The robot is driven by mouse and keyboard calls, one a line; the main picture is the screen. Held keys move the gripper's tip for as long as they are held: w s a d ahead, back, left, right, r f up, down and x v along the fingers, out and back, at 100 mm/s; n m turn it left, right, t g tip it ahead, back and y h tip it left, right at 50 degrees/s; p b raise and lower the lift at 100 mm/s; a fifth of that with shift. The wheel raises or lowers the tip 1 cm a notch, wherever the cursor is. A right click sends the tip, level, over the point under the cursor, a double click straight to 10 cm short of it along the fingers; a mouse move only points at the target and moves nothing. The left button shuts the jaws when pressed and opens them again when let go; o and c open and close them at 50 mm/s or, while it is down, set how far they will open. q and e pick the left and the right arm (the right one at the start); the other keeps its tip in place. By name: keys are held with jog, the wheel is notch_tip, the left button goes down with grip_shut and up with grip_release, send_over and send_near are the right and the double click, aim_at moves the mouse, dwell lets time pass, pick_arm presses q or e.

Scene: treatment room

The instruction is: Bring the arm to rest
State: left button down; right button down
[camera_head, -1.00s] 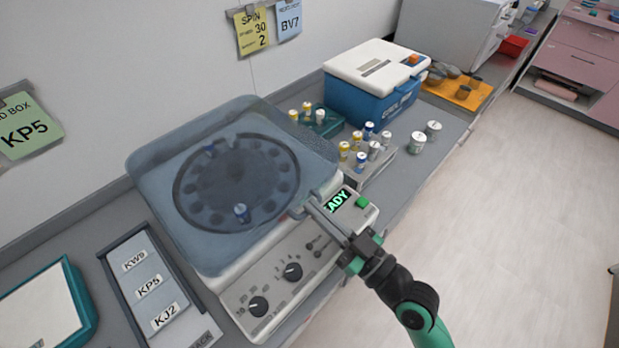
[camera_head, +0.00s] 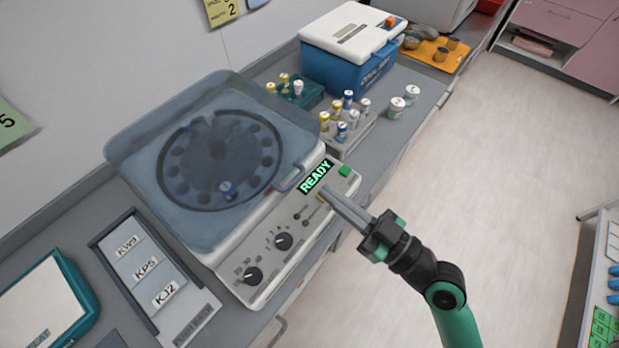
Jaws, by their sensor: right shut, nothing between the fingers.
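My right gripper (camera_head: 326,192) comes in from the lower right on a green and black arm. Its fingers are shut with nothing between them, and their tips are in front of the centrifuge's control panel, near the green READY display (camera_head: 316,176). I cannot tell whether the tips touch the panel. The centrifuge (camera_head: 262,278) has its see-through blue lid (camera_head: 140,140) down over a round rotor (camera_head: 218,160). A blue-capped tube (camera_head: 228,188) shows in the rotor, with others blurred behind the lid. My left gripper is not in view.
A rack with several capped tubes (camera_head: 341,132), a teal rack (camera_head: 308,92) and a blue-white cool box (camera_head: 350,68) stand behind the centrifuge. Two white jars (camera_head: 397,107) stand beside them. A labelled tray (camera_head: 146,268) lies left. Open floor (camera_head: 490,170) is at right.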

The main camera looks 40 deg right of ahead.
jog(key=shift+v, duration=0.95)
jog(key=shift+r, duration=0.15)
